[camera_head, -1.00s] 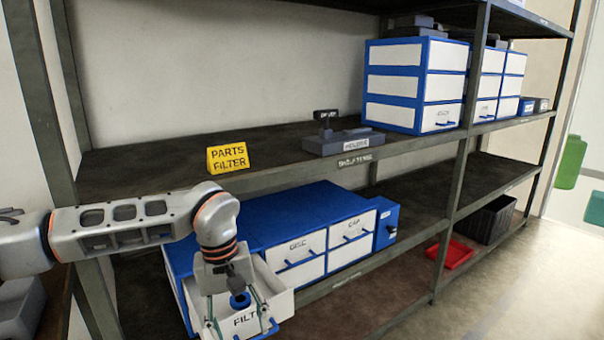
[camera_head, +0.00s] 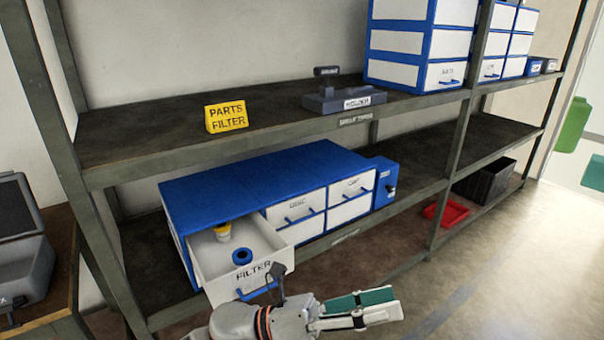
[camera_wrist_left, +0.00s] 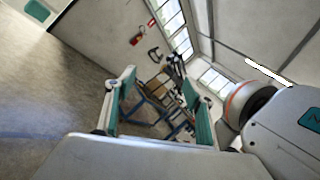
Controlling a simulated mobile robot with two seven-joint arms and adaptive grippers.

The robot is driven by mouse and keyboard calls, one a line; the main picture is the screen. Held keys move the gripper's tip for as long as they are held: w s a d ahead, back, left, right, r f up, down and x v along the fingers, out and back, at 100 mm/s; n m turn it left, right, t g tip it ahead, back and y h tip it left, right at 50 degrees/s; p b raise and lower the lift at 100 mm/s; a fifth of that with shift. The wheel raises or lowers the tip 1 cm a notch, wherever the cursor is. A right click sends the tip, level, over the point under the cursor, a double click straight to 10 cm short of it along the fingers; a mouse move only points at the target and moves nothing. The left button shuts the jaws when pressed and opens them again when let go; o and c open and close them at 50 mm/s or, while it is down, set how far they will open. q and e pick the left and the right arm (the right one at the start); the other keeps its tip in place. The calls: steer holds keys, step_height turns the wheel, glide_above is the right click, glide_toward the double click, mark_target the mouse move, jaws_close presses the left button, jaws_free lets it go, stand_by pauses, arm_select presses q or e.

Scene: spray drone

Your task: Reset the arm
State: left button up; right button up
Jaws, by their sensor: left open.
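My left gripper (camera_head: 362,307) is at the bottom of the head view, in front of the shelf and pointing right. Its two green-padded fingers are apart with nothing between them; the left wrist view shows them too (camera_wrist_left: 160,110), with the room beyond. The filter drawer (camera_head: 268,270) of the blue cabinet is pulled open, just behind and left of the gripper. In the drawer lie a blue ring-shaped part (camera_head: 242,257) and a yellow-and-white part (camera_head: 222,232). My right gripper is not in view.
The blue cabinet (camera_head: 240,180) stands on the lower shelf. A yellow parts filter sign (camera_head: 226,117) and a grey holder (camera_head: 343,100) are on the shelf above. A red tray (camera_head: 446,214) and a black crate (camera_head: 484,181) sit at right. The floor (camera_head: 500,270) right of the gripper is clear.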

arm_select(q)
steer(key=w+a+f+n+t+y, duration=0.4)
steer(key=a+f+n+t+y, duration=0.3)
steer(key=n, duration=0.8)
steer(key=w+a+f+n+t+y, duration=0.35)
steer(key=a+f+n+t, duration=0.6)
steer(key=n, duration=0.45)
steer(key=s+a+f+n+g+y, duration=0.3)
steer(key=s+a+f+n, duration=0.3)
steer(key=s+a+f, duration=0.2)
steer(key=s+a+f+n+g+y, duration=0.3)
steer(key=s+a+f+n+y, duration=0.2)
steer(key=f, duration=0.8)
steer(key=s+a+n, duration=0.2)
steer(key=a, duration=0.1)
steer(key=shift+s+p, duration=0.35)
steer(key=shift+p, duration=0.05)
